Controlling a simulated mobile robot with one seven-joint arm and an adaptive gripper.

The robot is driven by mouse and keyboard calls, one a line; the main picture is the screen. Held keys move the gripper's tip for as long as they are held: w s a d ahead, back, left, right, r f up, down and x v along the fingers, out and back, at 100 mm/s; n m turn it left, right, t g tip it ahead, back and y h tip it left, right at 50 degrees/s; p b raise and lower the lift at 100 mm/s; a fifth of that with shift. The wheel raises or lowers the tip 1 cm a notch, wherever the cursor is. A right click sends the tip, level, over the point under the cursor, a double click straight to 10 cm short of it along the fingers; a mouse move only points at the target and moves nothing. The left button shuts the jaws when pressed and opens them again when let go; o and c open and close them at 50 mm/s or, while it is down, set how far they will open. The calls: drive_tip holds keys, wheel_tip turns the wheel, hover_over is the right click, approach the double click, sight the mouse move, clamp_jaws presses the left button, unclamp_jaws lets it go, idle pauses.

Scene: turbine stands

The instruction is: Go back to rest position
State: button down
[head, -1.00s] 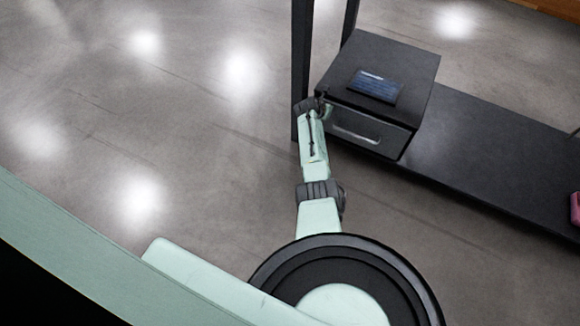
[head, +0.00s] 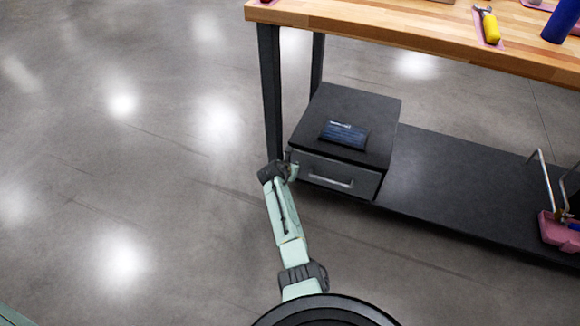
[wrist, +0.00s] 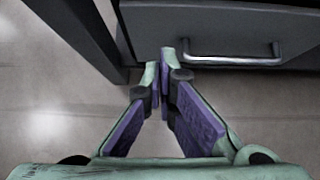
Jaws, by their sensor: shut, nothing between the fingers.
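My arm reaches out over the floor in the head view, its far end beside the left front of a dark drawer unit (head: 340,178). My gripper (wrist: 160,60) shows in the wrist view with its fingertips together and nothing between them. It is just left of the drawer's metal handle (wrist: 230,60) and appears apart from it. In the head view the fingers are largely hidden by the wrist. The drawer looks closed.
A workbench with a wooden top (head: 400,35) stands above the drawer unit. Its dark leg (head: 270,95) is close to my gripper. A dark lower shelf (head: 450,190) runs right, with a pink object (head: 556,232) at its end. The floor at left is clear.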

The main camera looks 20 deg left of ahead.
drive_tip(key=shift+p+v, duration=0.3)
drive_tip(key=shift+v, duration=1.7)
